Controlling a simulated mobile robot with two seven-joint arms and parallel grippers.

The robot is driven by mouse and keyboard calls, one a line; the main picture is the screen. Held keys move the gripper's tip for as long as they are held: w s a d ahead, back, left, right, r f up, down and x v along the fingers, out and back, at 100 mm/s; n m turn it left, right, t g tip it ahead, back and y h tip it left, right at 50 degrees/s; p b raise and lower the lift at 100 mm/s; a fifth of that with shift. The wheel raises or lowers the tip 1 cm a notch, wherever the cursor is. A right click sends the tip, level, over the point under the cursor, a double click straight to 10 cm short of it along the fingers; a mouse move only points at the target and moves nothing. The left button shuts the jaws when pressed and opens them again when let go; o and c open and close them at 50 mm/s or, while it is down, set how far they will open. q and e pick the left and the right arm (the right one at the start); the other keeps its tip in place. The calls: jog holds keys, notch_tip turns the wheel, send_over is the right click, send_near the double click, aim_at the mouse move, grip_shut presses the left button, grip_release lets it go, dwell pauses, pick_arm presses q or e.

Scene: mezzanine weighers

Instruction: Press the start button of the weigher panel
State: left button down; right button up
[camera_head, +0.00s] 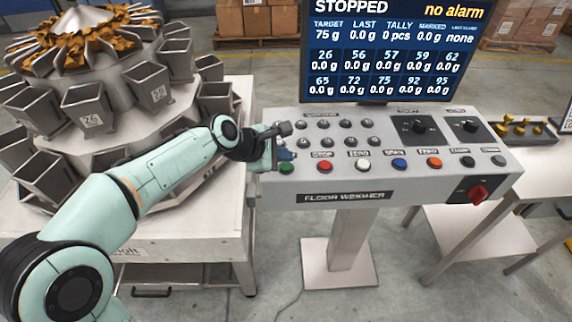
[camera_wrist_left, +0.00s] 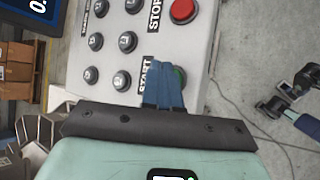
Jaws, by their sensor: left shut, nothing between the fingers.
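The weigher panel (camera_head: 345,182) is a grey sloped console with a row of coloured buttons along its front. The green start button (camera_head: 286,168) is at the left end of that row, and it also shows in the wrist view (camera_wrist_left: 181,76), partly hidden behind my fingers. The red stop button (camera_head: 325,167) is beside it and shows in the wrist view (camera_wrist_left: 183,11). My left gripper (camera_head: 285,154) is shut and empty, its blue fingertips (camera_wrist_left: 166,88) right at the start button. I cannot tell whether they touch it.
The screen (camera_head: 390,50) above the panel reads STOPPED and no alarm. Grey knobs (camera_head: 345,124) lie just behind the coloured buttons. A red rotary switch (camera_head: 477,193) is on the panel's right front. The multihead weigher (camera_head: 100,80) stands left, close to my arm.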

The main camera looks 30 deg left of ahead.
aim_at(283, 168)
pick_arm(q)
jog(key=shift+f, duration=0.15)
jog(key=shift+f, duration=0.3)
pick_arm(e)
jog(key=shift+f, duration=0.2)
pick_arm(q)
jog(key=shift+f+b, duration=0.4)
jog(key=shift+f, duration=0.05)
pick_arm(e)
jog(key=shift+s+f, duration=0.1)
jog(key=shift+f, duration=0.1)
dwell(0.4)
pick_arm(q)
jog(key=shift+r, duration=0.1)
pick_arm(e)
jog(key=shift+r, duration=0.1)
pick_arm(q)
jog(key=shift+r+p, duration=0.75)
jog(key=shift+p, duration=0.2)
pick_arm(e)
jog(key=shift+w+r, duration=0.25)
jog(key=shift+r, duration=0.6)
pick_arm(q)
jog(key=shift+r, duration=0.15)
pick_arm(e)
jog(key=shift+r, duration=0.1)
